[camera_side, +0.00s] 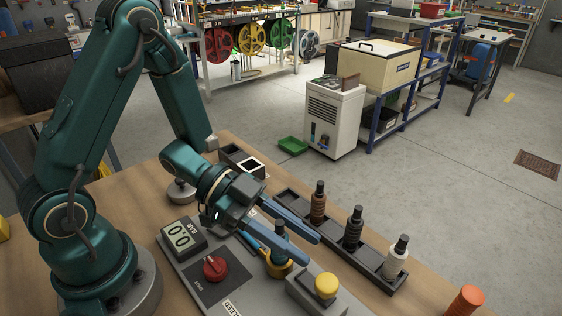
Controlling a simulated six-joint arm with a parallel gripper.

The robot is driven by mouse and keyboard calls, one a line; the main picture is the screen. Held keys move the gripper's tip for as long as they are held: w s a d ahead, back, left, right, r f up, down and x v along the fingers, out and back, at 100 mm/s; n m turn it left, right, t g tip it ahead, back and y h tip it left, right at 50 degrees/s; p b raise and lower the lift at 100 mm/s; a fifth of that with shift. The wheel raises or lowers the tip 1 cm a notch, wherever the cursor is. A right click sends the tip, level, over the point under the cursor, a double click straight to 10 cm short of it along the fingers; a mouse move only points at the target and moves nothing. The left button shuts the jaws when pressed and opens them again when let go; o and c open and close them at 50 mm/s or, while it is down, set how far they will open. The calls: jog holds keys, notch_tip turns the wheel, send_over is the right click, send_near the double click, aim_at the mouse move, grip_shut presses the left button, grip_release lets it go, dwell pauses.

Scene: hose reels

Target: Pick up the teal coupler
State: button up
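My gripper (313,249) reaches out over the grey panel with its two long blue-grey fingers spread apart. A dark blue-teal upright piece, which looks like the teal coupler (281,238), stands between the fingers. Its lower end is at a brass-yellow fitting (280,266) on the panel. The fingers partly hide the piece, and I cannot tell whether either one touches it.
A dark rack (372,262) beside the panel holds upright brown (318,205), black (353,232) and white (396,261) couplers. The panel has a gauge (180,237), red knob (215,268) and yellow button (326,286). An orange cylinder (467,301) stands at the lower right.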

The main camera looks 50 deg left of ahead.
grip_shut()
dwell(1.2)
